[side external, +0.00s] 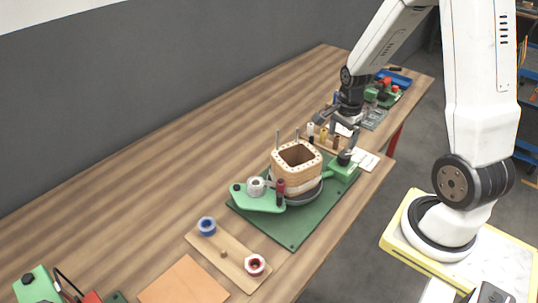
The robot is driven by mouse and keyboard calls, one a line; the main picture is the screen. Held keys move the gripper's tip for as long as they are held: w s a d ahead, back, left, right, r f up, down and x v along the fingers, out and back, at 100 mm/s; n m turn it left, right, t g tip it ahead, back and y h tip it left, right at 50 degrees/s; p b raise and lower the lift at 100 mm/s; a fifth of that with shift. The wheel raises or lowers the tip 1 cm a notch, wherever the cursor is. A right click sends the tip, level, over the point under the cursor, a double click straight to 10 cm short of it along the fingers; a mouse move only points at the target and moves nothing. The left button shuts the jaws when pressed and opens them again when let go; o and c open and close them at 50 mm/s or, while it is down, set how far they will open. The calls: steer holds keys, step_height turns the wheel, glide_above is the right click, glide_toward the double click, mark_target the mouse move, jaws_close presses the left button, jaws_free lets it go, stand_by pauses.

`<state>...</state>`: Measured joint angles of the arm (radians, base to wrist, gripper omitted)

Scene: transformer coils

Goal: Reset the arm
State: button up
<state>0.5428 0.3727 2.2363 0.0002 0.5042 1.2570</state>
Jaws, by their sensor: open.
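My arm reaches down from the upper right in the side external view. My gripper (338,130) hangs with open fingers above the far right part of the green board. The fingers appear empty. A square, hollow, tan coil form (297,158) stands upright on a dark round base on the green board (292,230), in front and to the left of my gripper. The exact gap between my fingertips and the small parts behind them cannot be told.
A white tape roll (256,186) sits by a red-handled tool (280,190). A wooden strip (222,255) holds a blue roll (207,226) and a red-and-white roll (255,264). A blue tray (396,79) lies far back.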

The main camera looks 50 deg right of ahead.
steer(key=a+r+n+t, duration=0.1)
steer(key=a+r+n, duration=0.1)
steer(key=a+n, duration=0.7)
steer(key=s+a+r+n+t, duration=0.1)
steer(key=a+r+n, duration=0.1)
steer(key=a+n, duration=0.7)
steer(key=n, duration=0.2)
steer(key=shift+s+r+n, duration=0.25)
steer(key=shift+r+n, duration=0.05)
steer(key=shift+w+d, duration=0.1)
steer(key=shift+d, duration=0.05)
steer(key=d+f+n, duration=0.2)
steer(key=d+n, duration=0.2)
steer(key=d, duration=0.2)
steer(key=d+f+n+g, duration=0.1)
steer(key=d+n, duration=0.4)
steer(key=d, duration=0.2)
steer(key=d+f+n+g, duration=0.1)
steer(key=d+f+n, duration=0.1)
steer(key=d+n, duration=0.2)
steer(key=shift+w+d+f, duration=0.15)
steer(key=shift+d, duration=0.7)
steer(key=shift+w+d+f, duration=0.1)
steer(key=shift+d+f, duration=0.05)
steer(key=shift+d, duration=0.65)
steer(key=shift+f, duration=0.1)
